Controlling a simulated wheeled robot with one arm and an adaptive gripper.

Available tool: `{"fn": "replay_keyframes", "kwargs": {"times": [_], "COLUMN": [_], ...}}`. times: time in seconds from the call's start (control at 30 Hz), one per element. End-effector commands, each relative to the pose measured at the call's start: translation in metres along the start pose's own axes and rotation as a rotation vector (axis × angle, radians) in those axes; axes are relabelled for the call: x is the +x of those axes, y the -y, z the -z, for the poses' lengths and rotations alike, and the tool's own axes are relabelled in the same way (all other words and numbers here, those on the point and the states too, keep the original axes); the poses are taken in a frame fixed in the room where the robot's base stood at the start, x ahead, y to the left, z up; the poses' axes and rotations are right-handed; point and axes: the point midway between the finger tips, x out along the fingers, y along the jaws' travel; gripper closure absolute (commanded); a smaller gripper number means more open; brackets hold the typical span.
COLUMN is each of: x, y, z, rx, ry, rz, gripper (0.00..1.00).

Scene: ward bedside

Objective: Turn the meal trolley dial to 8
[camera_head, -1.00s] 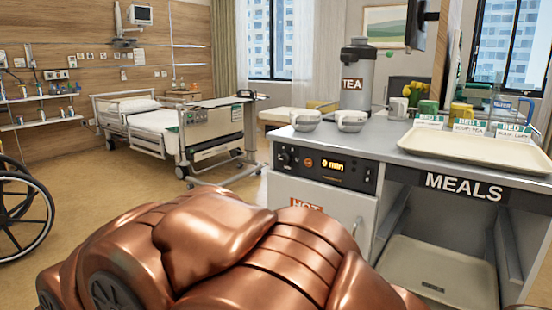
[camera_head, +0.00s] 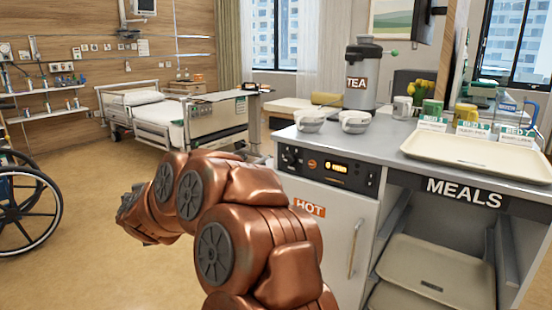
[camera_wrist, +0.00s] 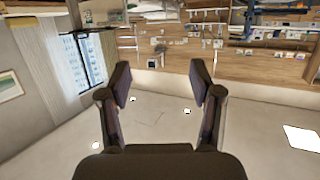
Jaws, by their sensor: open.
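The meal trolley (camera_head: 400,142) stands at the right in the head view, with a black control panel on its front. The dial (camera_head: 289,158) is a dark round knob at the panel's left end. The display (camera_head: 337,167) shows amber characters too small to read surely. My copper-coloured arm stands in front of the trolley and reaches left. My gripper (camera_wrist: 160,85) shows in the wrist view with its two dark fingers apart and nothing between them. That view faces the ceiling, walls and window, and the trolley is not recognisable in it.
Two white cups (camera_head: 310,121), a tea urn (camera_head: 361,77) and a beige tray (camera_head: 470,150) stand on the trolley top. The HOT door (camera_head: 340,225) has a vertical handle. A wheelchair (camera_head: 30,210) is at the left. A bed (camera_head: 180,120) stands behind, with open floor between.

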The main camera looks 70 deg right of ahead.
Motion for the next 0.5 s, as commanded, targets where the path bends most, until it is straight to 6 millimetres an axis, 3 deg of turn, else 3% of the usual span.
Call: {"fn": "replay_keyframes", "kwargs": {"times": [0.03,0.13,0.3,0.4,0.5], "x": [0.009,0.016,0.000,-0.021,-0.042], "y": [-0.036,-0.110,-0.233,-0.289,-0.330], "z": [0.011,0.026,0.032,0.029,0.023], "rx": [0.008,0.010,-0.017,-0.042,-0.063], "ry": [-0.035,-0.095,-0.141,-0.138,-0.125], "rz": [-0.097,-0.302,-0.666,-0.852,-0.996], "gripper": [0.36,0.36,0.36,0.36,0.36]}}
